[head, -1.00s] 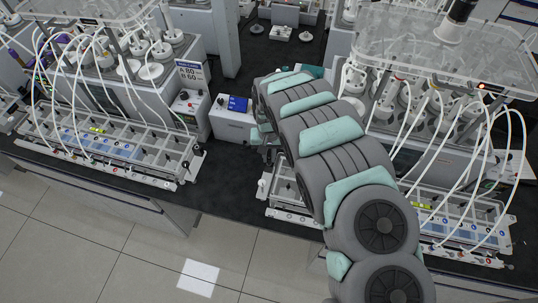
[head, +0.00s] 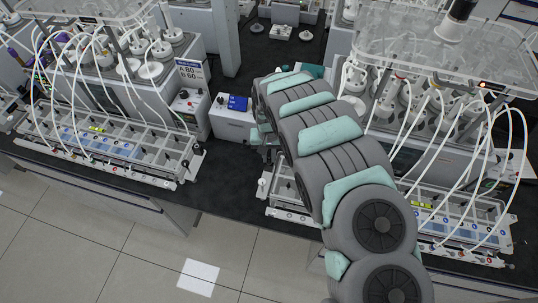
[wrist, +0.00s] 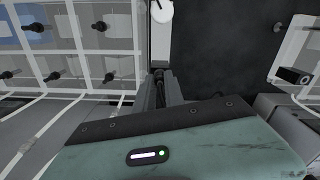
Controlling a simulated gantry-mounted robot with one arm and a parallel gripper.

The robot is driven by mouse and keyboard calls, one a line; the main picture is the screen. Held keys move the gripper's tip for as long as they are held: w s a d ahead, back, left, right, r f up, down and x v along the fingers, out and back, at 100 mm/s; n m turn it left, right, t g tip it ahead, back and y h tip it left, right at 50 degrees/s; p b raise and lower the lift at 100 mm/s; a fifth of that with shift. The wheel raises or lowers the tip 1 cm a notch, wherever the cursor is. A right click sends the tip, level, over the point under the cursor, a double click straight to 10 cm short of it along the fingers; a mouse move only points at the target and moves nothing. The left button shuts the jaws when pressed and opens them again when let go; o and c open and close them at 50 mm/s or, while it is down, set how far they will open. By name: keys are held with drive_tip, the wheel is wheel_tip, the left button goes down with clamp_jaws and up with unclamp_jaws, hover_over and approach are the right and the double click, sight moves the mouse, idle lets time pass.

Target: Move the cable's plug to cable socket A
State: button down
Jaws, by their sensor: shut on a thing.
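My gripper (wrist: 166,90) shows in the wrist view, with its fingers shut on a small dark piece, which looks like the cable's plug (wrist: 158,75). The fingers are beside the end of a pale rack, and a white round knob lies just beyond them. A thin dark cable seems to show at the right of the fingers, but most of it is hidden by my gripper's body. I cannot make out which socket is A.
In the wrist view, a gridded rack (wrist: 90,42) with black fittings stands left, and a pale unit with a black fitting (wrist: 293,75) right. Dark bench between them is clear. In the head view, a white box with a blue panel (head: 234,122) stands between two tube-covered reactor rigs.

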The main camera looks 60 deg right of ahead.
drive_tip(key=shift+f, duration=0.35)
idle(0.6)
drive_tip(key=c, duration=1.3)
unclamp_jaws()
drive_tip(key=shift+c, duration=0.2)
drive_tip(key=shift+r, duration=0.1)
drive_tip(key=shift+r, duration=0.5)
wheel_tip(320, 180, up, 10)
drive_tip(key=p, duration=0.5)
drive_tip(key=shift+f, duration=0.2)
